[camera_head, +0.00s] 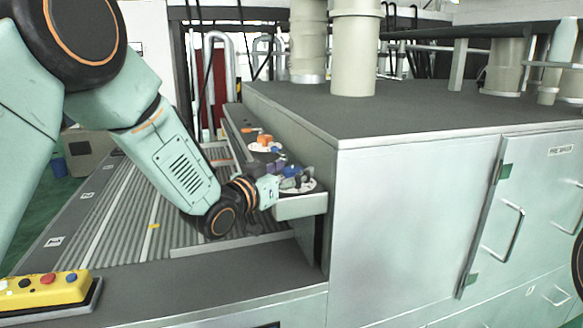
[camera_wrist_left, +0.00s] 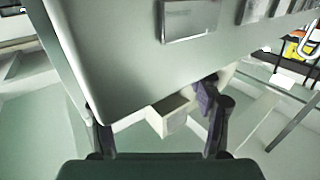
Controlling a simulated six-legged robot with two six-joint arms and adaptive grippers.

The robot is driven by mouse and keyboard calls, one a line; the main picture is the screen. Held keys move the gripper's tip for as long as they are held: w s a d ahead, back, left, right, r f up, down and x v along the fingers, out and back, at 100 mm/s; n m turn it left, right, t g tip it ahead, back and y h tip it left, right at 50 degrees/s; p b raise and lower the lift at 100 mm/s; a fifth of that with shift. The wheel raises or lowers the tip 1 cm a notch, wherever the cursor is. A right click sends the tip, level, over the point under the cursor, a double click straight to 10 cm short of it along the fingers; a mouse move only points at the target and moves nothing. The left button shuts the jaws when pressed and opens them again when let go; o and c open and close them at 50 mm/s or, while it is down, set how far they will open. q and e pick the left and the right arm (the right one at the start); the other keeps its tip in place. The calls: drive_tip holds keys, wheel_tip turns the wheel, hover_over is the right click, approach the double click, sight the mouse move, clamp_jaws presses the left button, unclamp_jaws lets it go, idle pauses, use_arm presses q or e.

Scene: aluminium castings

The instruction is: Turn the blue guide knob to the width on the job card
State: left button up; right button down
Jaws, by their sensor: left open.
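The blue guide knob (camera_head: 291,171) sits above a white round dial (camera_head: 309,187) on a small ledge at the left side of the big cabinet. My left gripper (camera_head: 284,181) is open at the knob, with its fingers overlapping it in the head view. Whether they touch it I cannot tell. The dial's marks are too small to read and partly hidden by the gripper. In the left wrist view the left gripper's fingers (camera_wrist_left: 158,138) are spread apart. I cannot make out the blue knob there. I cannot make out a job card. My right gripper is not in view.
An orange knob (camera_head: 265,139) on another white dial stands behind the blue one. A ribbed conveyor (camera_head: 135,205) runs beneath my left arm. The large grey-topped cabinet (camera_head: 400,220) is close on the right. A yellow button box (camera_head: 45,288) lies front left.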

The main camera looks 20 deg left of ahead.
use_arm(q)
drive_tip(key=shift+d+r, duration=0.2)
drive_tip(key=shift+d, duration=0.1)
drive_tip(key=shift+w+a+f, duration=0.2)
drive_tip(key=shift+c, duration=0.3)
drive_tip(key=shift+w, duration=0.1)
drive_tip(key=shift+c, duration=0.9)
drive_tip(key=shift+s+d+r, duration=0.1)
drive_tip(key=shift+s, duration=0.1)
drive_tip(key=c, duration=0.9)
drive_tip(key=shift+c, duration=0.3)
drive_tip(key=shift+m+g+h, duration=0.3)
drive_tip(key=shift+m+h, duration=0.2)
drive_tip(key=shift+h, duration=0.2)
drive_tip(key=o, duration=1.2)
